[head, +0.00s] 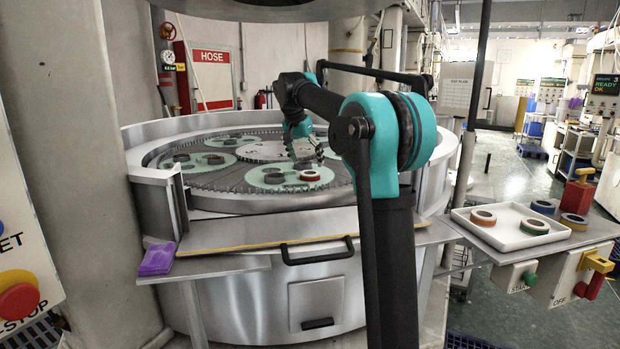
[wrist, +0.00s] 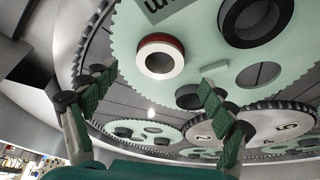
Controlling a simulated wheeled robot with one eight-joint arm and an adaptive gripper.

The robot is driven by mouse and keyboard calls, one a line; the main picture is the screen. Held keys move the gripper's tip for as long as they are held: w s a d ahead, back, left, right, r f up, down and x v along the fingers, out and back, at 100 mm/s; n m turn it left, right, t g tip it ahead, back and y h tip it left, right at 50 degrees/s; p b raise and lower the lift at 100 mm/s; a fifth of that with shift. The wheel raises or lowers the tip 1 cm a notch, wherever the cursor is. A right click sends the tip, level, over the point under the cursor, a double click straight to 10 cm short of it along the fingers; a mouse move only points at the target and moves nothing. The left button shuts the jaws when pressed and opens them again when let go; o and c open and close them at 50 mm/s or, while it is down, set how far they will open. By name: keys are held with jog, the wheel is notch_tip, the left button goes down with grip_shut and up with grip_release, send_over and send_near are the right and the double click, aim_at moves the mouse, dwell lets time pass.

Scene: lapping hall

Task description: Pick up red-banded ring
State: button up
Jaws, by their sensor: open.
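The red-banded ring (head: 310,176) lies flat on a pale green toothed carrier disc (head: 264,183) in the round machine. In the wrist view the ring (wrist: 160,57), white-faced with a dark red band, lies beyond the fingertips, in line with the gap between them. My gripper (wrist: 153,92) is open, with a green-padded finger on each side and nothing between them. In the head view my gripper (head: 306,158) hangs just above the carrier, close to the ring. A dark ring (head: 273,177) lies left of it on the same carrier; it is large in the wrist view (wrist: 255,18).
Other green carriers (head: 197,160) with dark rings lie around the toothed centre plate. The machine's raised metal rim (head: 150,150) surrounds them. At right, a white tray (head: 490,233) holds rings, with a blue-banded ring (head: 543,207) and a yellow-banded ring (head: 574,221) beside it.

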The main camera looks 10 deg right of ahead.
aim_at(310, 176)
jog(key=x, duration=0.5)
jog(key=shift+r, duration=0.1)
jog(key=shift+c, duration=0.4)
jog(key=c, duration=1.5)
